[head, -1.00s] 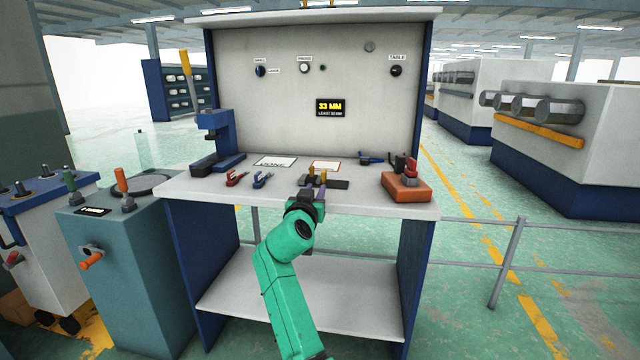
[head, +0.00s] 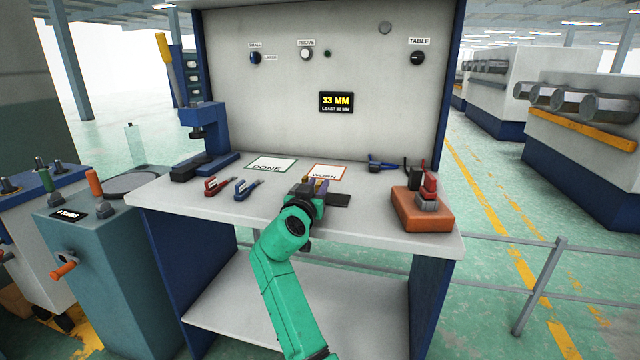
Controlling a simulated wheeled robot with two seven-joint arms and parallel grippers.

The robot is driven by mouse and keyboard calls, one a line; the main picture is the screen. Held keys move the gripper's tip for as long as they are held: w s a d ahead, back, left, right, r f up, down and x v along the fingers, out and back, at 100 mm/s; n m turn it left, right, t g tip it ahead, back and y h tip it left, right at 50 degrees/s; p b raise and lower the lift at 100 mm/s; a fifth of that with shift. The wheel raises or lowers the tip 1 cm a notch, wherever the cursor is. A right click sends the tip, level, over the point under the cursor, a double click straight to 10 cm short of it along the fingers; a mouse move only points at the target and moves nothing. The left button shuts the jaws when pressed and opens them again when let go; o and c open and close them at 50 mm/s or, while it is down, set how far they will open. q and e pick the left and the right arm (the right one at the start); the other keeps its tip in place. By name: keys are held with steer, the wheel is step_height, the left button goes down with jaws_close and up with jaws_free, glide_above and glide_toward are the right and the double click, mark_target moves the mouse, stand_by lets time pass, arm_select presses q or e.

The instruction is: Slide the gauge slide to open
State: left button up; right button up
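A dark gauge block (head: 340,200) lies on the workbench top near its front edge, partly hidden behind my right gripper. Small brass-coloured and purple pieces show at its left end, among the fingers; I cannot tell which piece is the gauge slide. My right gripper (head: 316,187), on the green arm, is at this left end. Its fingers are too small and overlapped to show whether they are open or shut, or touching the slide. A display (head: 336,101) on the back panel reads 33 MM, with a smaller line below. My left gripper is out of view.
The workbench (head: 400,236) also holds a DONE card (head: 270,164), a WORN card (head: 326,172), red clamps (head: 219,186), blue clamps (head: 246,187), a blue press (head: 207,135) and an orange block (head: 421,210). A teal cabinet (head: 100,260) stands left.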

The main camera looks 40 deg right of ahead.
jaws_close()
stand_by(1.3)
